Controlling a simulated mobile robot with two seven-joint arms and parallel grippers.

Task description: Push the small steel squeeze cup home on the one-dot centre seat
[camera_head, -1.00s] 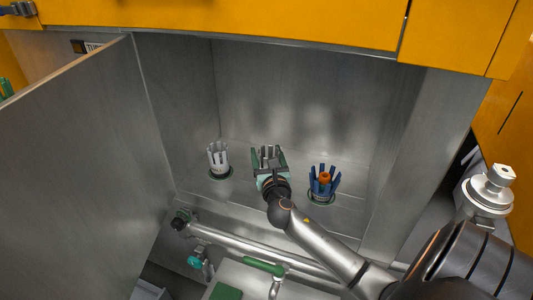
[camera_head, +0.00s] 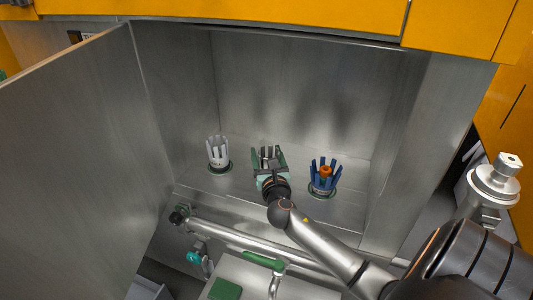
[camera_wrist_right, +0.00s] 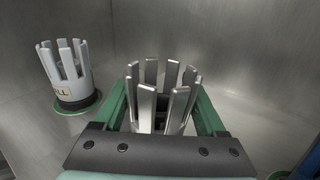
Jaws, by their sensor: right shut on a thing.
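The steel squeeze cup (camera_head: 267,153), a ring of upright metal fingers, is in the middle of the steel bay. My right gripper (camera_head: 269,160) is shut on it, with a green finger on each side. In the right wrist view the cup (camera_wrist_right: 165,88) stands upright between the green fingers (camera_wrist_right: 163,105). The gripper and cup hide the centre seat below, so I cannot tell whether the cup is fully down. My left gripper is not in view.
A pale grey cup (camera_head: 218,152) stands on a green-ringed seat to the left. A blue cup (camera_head: 325,176) with an orange centre stands to the right. A steel door (camera_head: 80,170) is open at left. A pipe (camera_head: 250,238) runs along the front.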

